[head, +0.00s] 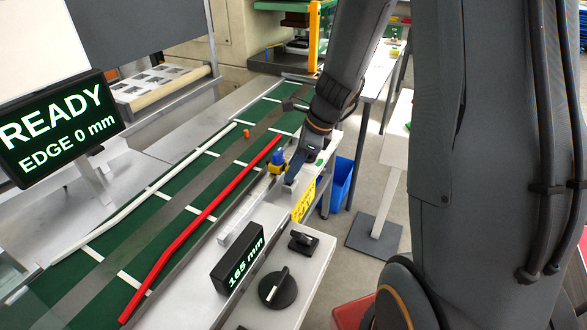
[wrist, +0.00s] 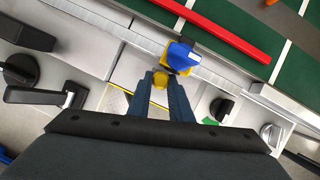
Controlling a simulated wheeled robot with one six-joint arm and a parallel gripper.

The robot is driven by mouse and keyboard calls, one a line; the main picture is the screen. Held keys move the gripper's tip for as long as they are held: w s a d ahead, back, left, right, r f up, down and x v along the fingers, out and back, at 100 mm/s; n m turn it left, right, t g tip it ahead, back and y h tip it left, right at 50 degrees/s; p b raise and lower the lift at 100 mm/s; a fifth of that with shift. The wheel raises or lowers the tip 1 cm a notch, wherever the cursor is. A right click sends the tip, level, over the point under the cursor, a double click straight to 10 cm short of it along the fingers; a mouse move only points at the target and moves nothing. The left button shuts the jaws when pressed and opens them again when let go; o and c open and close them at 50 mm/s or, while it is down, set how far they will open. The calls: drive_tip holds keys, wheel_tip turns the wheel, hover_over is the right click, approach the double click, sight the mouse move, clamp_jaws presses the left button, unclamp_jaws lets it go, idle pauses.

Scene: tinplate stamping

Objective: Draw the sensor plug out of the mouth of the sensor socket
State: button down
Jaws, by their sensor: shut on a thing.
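My gripper (wrist: 162,78) points at the conveyor's side rail, its two dark blue fingers shut on a small yellow piece, which I take for the sensor plug (wrist: 160,82). Just beyond the fingertips is a blue-topped yellow block (wrist: 183,56), apparently the sensor with its socket. The plug lies very close to this block; I cannot tell whether it is still in the mouth. In the head view the blue-topped block (head: 277,157) sits at the belt's right edge, with my gripper (head: 291,170) just right of it. The mouth itself is hidden.
A red bar (head: 200,228) lies along the green belt, beside a white strip (head: 140,196). A small orange piece (head: 246,133) is on the belt. Black knobs (head: 278,288) and a "165 mm" display (head: 238,262) stand on the near panel. A blue bin (head: 340,182) is below.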

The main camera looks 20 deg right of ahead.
drive_tip(key=shift+r+p, duration=0.8)
drive_tip(key=shift+r, duration=0.05)
wheel_tip(320, 180, up, 4)
drive_tip(key=p, duration=0.4)
idle(0.4)
